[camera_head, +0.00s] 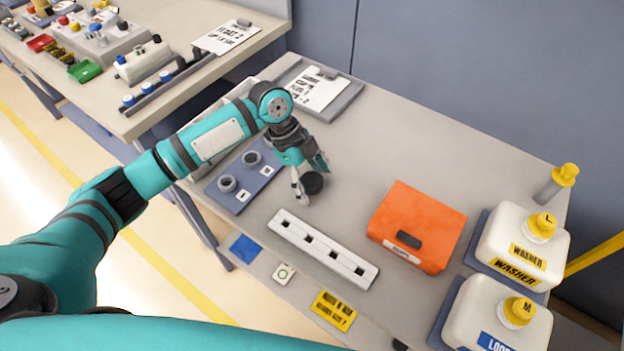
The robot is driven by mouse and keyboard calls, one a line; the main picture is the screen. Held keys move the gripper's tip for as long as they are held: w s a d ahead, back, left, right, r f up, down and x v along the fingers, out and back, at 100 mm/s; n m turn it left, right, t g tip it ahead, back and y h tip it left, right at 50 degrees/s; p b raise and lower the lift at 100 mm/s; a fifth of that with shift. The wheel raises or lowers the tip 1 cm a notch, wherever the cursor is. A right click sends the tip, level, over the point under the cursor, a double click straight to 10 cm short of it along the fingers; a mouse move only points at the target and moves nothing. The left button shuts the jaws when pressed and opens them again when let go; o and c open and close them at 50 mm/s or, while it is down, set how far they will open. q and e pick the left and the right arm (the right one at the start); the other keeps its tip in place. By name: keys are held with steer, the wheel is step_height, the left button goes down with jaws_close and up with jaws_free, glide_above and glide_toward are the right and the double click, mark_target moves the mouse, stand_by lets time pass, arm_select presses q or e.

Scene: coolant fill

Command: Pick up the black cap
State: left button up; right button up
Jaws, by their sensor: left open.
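The black cap (313,183) is a small dark round piece on the grey table. My left gripper (311,190) points down at the cap, with one finger on its left side and the other behind it on the right. The gripper is open, and the cap sits between or just beside the fingertips; I cannot tell if they touch it. My right gripper is not in view.
A white slotted strip (322,249) lies in front, an orange box (416,226) to the right. White jugs with yellow caps (522,245) stand far right. A clipboard (316,91) lies behind.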

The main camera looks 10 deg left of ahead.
arm_select(q)
steer(key=shift+f, duration=0.1)
steer(key=shift+c, duration=0.3)
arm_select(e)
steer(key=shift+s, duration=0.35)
arm_select(q)
steer(key=c, duration=1)
